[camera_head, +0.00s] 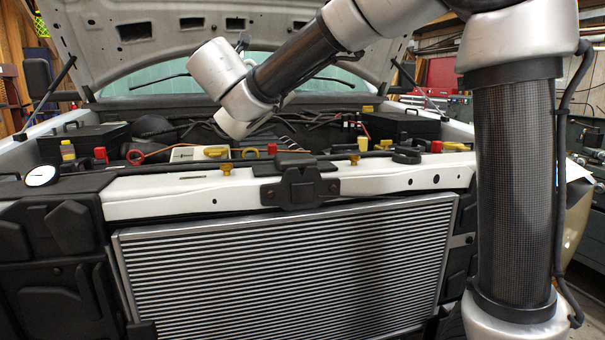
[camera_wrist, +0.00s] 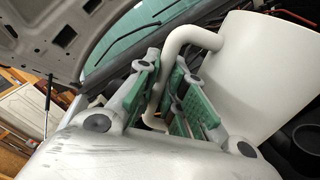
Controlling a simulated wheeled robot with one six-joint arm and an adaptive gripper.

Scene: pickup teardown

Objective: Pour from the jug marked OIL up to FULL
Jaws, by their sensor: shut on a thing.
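In the wrist view a plain off-white jug (camera_wrist: 268,75) fills the upper right, its thick curved handle (camera_wrist: 188,36) towards me. My gripper (camera_wrist: 167,65), with green pads, is shut on this handle. No OIL mark shows on the side I see, and the jug's spout, contents and any FULL line are hidden. In the head view my arm reaches over the engine bay, and its wrist hides the gripper and most of the jug. I cannot tell which opening lies below the jug.
The raised hood (camera_head: 140,30) hangs above the bay. A white front beam (camera_head: 380,178) and radiator (camera_head: 290,265) stand at the front. Black boxes (camera_head: 400,125), a yellow-capped bottle (camera_head: 67,150), red caps (camera_head: 100,154) and yellow handles crowd the bay. A round gauge (camera_head: 42,175) sits front left.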

